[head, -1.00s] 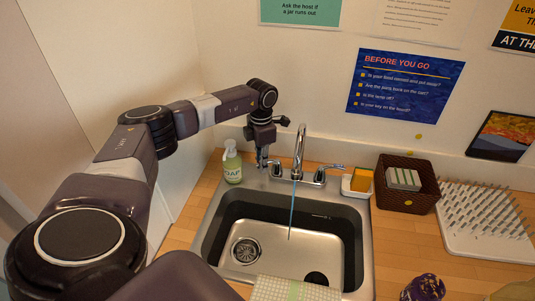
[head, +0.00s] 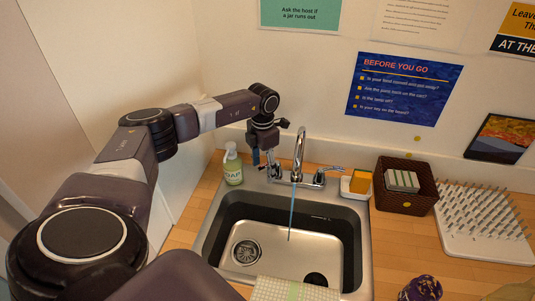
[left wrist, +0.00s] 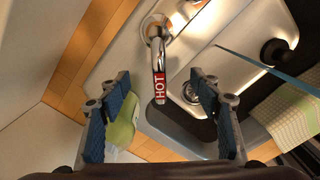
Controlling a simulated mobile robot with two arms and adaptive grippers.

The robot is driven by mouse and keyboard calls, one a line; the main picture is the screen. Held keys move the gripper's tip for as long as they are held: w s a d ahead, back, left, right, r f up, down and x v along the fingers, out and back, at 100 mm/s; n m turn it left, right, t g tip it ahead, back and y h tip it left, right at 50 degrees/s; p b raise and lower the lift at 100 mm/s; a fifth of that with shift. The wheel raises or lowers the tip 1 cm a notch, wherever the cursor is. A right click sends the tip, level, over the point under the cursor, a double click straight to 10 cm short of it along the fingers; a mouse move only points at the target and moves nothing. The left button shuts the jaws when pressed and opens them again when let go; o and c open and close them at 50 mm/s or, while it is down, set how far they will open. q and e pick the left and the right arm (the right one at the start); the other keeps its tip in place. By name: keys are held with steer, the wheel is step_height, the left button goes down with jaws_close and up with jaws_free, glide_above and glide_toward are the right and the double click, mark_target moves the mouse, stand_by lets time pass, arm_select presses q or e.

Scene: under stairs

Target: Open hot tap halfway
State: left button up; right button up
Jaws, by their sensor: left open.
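The hot tap handle is a metal lever with a red HOT label (left wrist: 159,88) in the left wrist view. It lies between the two blue-padded fingers of my left gripper (left wrist: 162,100), with a gap on both sides. The gripper is open. In the head view my left gripper (head: 264,163) is over the left side of the tap base, and mostly hides the hot handle. The tap spout (head: 299,150) is at the back of the sink, with a thin blue stream (head: 291,215) below it. The other handle (head: 328,170) is right of the spout.
A soap bottle (head: 233,165) stands close left of my gripper. The sink basin (head: 285,250) is in front. A sponge in a white dish (head: 358,183), a brown basket (head: 405,203) and a spiked drying rack (head: 482,225) stand to the right. The wall is close behind.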

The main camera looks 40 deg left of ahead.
arm_select(q)
steer(key=shift+r, duration=0.1)
step_height(320, 180, up, 6)
steer(key=p, duration=0.3)
steer(key=shift+r+p, duration=0.15)
steer(key=shift+p, duration=0.2)
steer(key=shift+r, duration=0.3)
steer(key=shift+f, duration=0.1)
